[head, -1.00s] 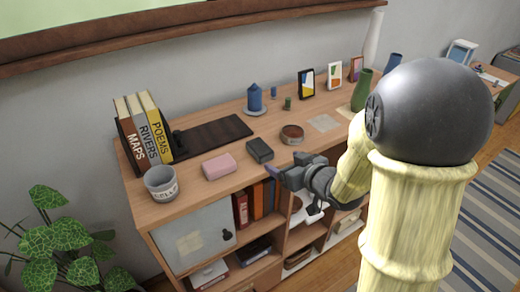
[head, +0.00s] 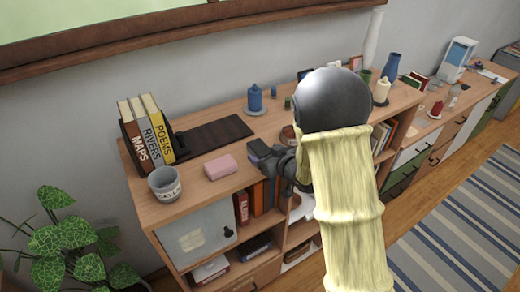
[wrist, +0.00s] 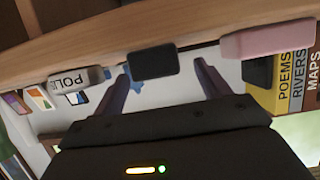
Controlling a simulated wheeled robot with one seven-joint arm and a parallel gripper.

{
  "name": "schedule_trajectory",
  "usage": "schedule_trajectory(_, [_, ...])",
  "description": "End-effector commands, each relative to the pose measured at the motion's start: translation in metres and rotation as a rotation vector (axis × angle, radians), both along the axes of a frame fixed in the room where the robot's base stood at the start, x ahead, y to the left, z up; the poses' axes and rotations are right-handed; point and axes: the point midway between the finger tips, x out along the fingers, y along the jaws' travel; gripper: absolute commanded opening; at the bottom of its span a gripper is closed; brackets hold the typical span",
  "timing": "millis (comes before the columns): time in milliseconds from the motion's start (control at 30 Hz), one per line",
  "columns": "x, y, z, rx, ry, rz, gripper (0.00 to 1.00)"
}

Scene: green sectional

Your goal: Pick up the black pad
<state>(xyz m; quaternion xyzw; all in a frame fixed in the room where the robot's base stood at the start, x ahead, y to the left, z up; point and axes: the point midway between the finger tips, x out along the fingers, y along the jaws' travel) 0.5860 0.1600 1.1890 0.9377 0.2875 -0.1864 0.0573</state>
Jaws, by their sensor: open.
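The black pad (wrist: 153,62) lies on the wooden shelf top, seen in the wrist view between and beyond my two fingers. My gripper (wrist: 165,80) is open and empty, with one finger to each side of the pad in the picture. In the head view my gripper (head: 262,153) is at the front edge of the shelf top, right of the pink block. I cannot tell whether the fingers touch the pad.
The pink block (head: 220,167) lies close to the left. A grey mug (head: 164,183), upright books (head: 150,130) and a dark board (head: 212,134) stand further left. A blue candle (head: 254,98) is behind. A round brown dish (head: 288,134) is partly hidden by my arm.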

Motion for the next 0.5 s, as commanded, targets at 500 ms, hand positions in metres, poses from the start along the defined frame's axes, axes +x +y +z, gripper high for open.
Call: schedule_trajectory(500, [0.021,0.011,-0.003,-0.002,0.002,0.001,0.75])
